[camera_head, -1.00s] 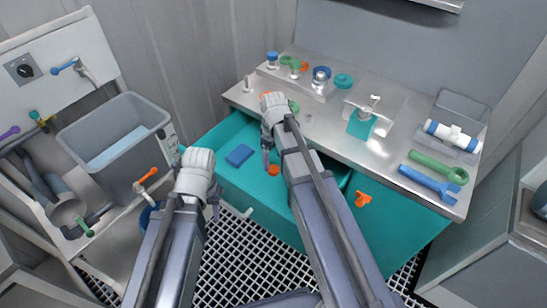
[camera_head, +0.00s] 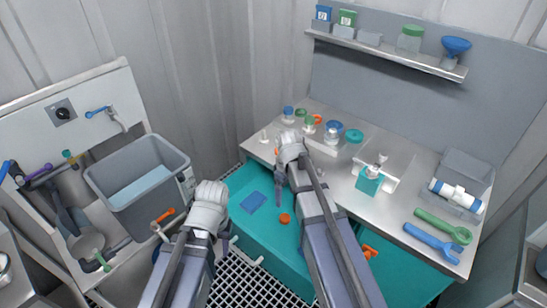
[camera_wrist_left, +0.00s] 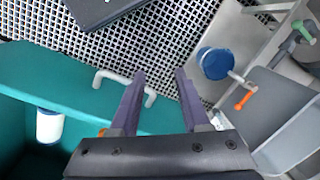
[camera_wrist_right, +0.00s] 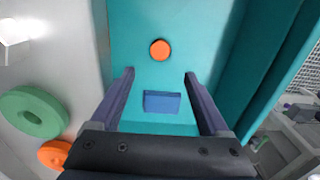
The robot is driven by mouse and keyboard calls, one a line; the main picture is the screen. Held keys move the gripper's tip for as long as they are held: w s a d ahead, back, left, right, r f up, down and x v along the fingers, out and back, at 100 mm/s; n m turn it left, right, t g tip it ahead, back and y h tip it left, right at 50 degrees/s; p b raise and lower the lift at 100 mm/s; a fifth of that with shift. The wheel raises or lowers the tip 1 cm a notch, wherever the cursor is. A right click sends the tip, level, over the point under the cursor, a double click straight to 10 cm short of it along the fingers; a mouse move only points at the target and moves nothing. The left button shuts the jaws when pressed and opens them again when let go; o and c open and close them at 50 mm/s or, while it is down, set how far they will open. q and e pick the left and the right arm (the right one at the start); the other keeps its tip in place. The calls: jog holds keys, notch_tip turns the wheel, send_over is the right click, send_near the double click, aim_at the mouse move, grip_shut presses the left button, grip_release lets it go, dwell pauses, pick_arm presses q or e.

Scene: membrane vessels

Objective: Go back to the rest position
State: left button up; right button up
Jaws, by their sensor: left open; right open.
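My left gripper (camera_head: 224,244) is open and empty, over the grated floor in front of the teal drawer (camera_head: 262,240). In the left wrist view its fingers (camera_wrist_left: 160,75) are apart near the drawer's grey handle (camera_wrist_left: 124,86). My right gripper (camera_head: 280,190) is open and empty above the open drawer. In the right wrist view its fingers (camera_wrist_right: 160,73) are apart, with a blue block (camera_wrist_right: 161,102) and an orange disc (camera_wrist_right: 160,50) lying in the drawer below. The block (camera_head: 253,202) and the disc (camera_head: 284,218) also show in the head view.
A wall shelf (camera_head: 390,55) holds jars. A grey sink bin (camera_head: 140,180) stands at left.

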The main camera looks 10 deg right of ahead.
jog(key=s+a+r+m+p, duration=0.1)
jog(key=s+a, duration=0.2)
jog(key=s, duration=0.2)
jog(key=s+a+r+m+p, duration=0.1)
jog(key=s+a+r+p, duration=0.1)
jog(key=s+a, duration=0.2)
jog(key=s+a+r+m+h+p, duration=0.1)
jog(key=s+a, duration=0.3)
jog(key=s, duration=0.1)
jog(key=shift+s+r+m, duration=0.25)
jog(key=shift+s+m, duration=0.05)
jog(key=shift+s+a, duration=0.2)
